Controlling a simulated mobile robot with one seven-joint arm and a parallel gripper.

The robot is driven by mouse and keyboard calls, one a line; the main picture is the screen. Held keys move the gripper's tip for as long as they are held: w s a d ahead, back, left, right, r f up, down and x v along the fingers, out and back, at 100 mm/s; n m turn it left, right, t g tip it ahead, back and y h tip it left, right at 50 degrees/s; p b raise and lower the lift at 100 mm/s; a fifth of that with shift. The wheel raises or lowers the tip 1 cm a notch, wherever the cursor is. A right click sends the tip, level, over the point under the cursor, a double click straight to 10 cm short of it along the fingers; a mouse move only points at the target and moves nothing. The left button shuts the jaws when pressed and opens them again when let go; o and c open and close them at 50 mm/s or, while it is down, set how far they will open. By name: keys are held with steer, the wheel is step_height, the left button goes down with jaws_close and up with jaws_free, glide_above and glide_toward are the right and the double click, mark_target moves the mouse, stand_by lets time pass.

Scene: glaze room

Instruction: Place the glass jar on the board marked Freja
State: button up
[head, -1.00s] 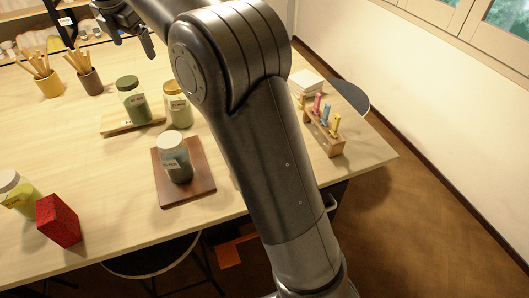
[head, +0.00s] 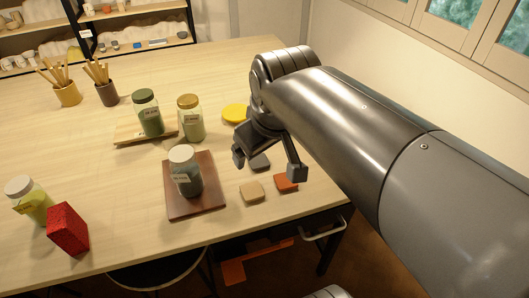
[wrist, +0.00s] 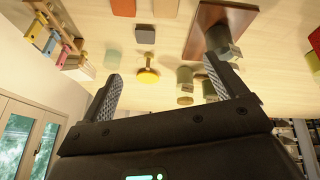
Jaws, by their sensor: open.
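Several glass jars with labels too small to read stand on the table. A dark jar with a white lid (head: 186,172) is upright on a dark brown board (head: 197,209); that board (wrist: 207,16) also shows in the wrist view. A green jar (head: 149,114) is on a pale wooden board (head: 127,135), with an olive jar (head: 190,120) just right of it. A yellow-green jar (head: 30,202) stands at far left. I cannot read Freja on either board. My gripper (head: 268,166) is open and empty, right of the dark board, above small tiles.
A red block (head: 67,230) stands beside the yellow-green jar. Grey, tan (head: 251,192) and orange (head: 286,183) tiles lie near my gripper, with a yellow disc (head: 236,113) behind. Tool cups (head: 66,92) stand at the back left.

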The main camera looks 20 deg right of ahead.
steer(key=s+d+f+m, duration=0.1)
steer(key=s+f+m, duration=0.3)
steer(key=s+f, duration=0.1)
